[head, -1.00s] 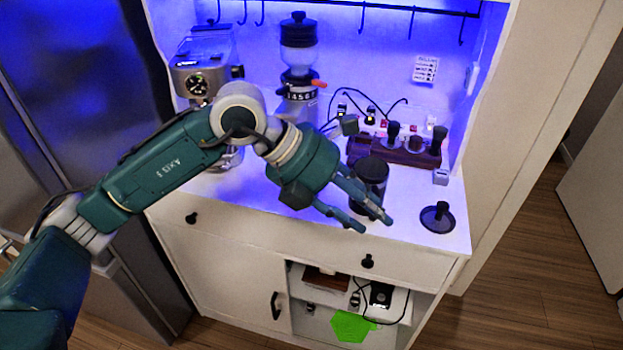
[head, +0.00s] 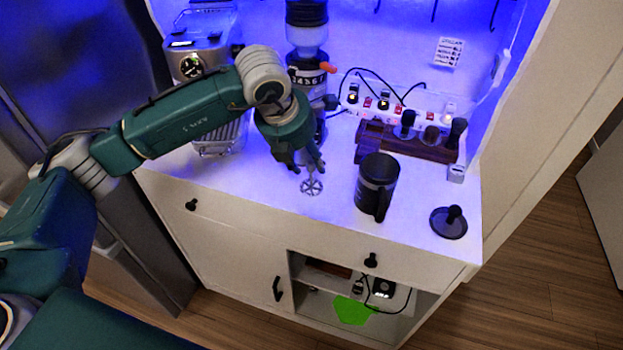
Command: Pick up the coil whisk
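The coil whisk shows as a small round, spoked metal head (head: 312,187) over the white counter in the head view. It is directly below the fingertips of my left gripper (head: 309,168), which points down at it. The rest of the whisk is hidden by the gripper or too small to make out. I cannot tell whether the fingers are closed around it or only near it. My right gripper is not in view.
A black tamper-like tool (head: 449,222) is farther right. A wooden stand (head: 421,146), a grinder (head: 306,50) and an espresso machine (head: 202,65) are behind. The front counter between whisk and jar is clear.

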